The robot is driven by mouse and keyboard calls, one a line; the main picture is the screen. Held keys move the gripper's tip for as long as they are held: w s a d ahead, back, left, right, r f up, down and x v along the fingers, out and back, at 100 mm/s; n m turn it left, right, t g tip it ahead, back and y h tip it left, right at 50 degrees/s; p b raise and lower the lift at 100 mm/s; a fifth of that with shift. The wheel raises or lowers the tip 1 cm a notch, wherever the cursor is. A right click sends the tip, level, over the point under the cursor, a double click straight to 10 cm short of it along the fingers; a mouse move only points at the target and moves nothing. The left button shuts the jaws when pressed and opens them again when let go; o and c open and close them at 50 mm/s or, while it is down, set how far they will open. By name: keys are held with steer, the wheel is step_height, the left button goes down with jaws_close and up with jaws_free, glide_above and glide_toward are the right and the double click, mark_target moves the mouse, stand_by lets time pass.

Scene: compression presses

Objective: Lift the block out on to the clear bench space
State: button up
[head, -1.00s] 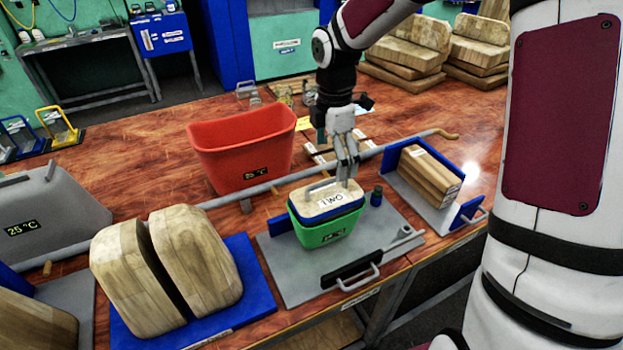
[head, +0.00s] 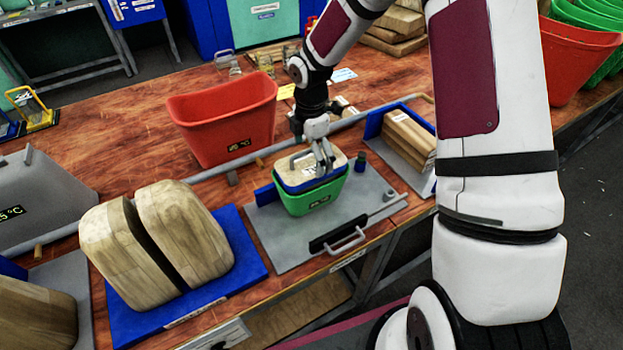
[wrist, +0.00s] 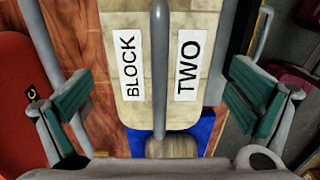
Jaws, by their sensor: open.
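The block (head: 297,176) is pale wood with a grey bar handle and sits in a small green bin (head: 308,204) with a dark blue band around the block. In the wrist view the block's top (wrist: 207,20) bears labels reading BLOCK and TWO on either side of the handle (wrist: 159,60). My gripper (head: 323,168) is over the block's top in the head view. In the wrist view my gripper (wrist: 160,90) is open, its green-padded fingers wide apart on either side of the block and handle. I cannot tell the exact height of the fingertips.
The bin stands on a grey plate (head: 272,238). A red bin (head: 222,122) stands behind it to the left. Two rounded wooden blocks (head: 150,250) lie on a blue board (head: 248,262). A wooden stack (head: 408,138) is at right. Bare bench (head: 110,135) shows at left.

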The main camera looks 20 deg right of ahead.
mark_target(311, 161)
steer(key=shift+f, duration=1.65)
steer(key=c, duration=1.8)
steer(key=shift+r, duration=0.2)
